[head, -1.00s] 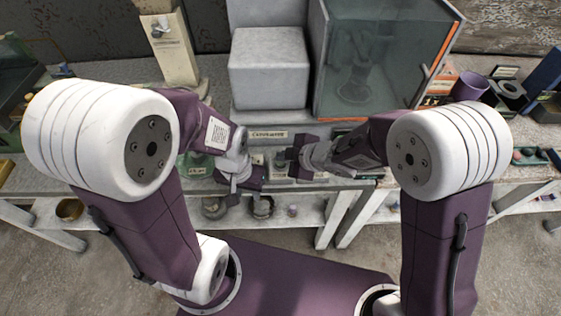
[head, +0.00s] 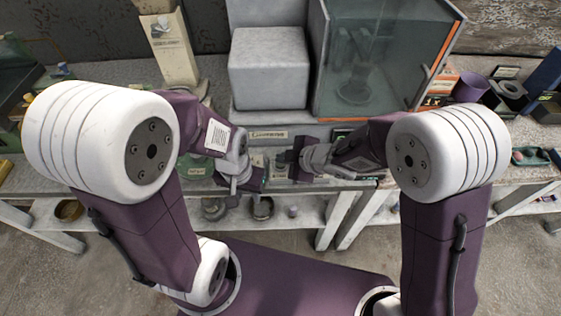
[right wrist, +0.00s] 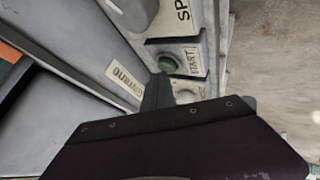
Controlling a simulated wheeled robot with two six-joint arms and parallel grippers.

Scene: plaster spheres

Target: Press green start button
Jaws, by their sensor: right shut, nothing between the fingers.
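The green start button (right wrist: 167,63) shows in the right wrist view, beside a plate marked START (right wrist: 194,62) on the front of a grey machine. My right gripper (right wrist: 161,80) is shut and empty, and its dark fingertips overlap the lower edge of the button in that view. I cannot tell whether they touch it. In the head view my right gripper (head: 288,158) is in front of the machine's base, and I cannot make out the button there. My left gripper (head: 246,187) hangs to the left of it and lower; its fingers are too small to read.
A glass-sided cabinet (head: 378,60) and a grey block (head: 268,68) stand on the machine behind the grippers. A purple cup (head: 469,87) stands at the right. A lower shelf holds several small items, including a brass bowl (head: 69,209). The two grippers are close together.

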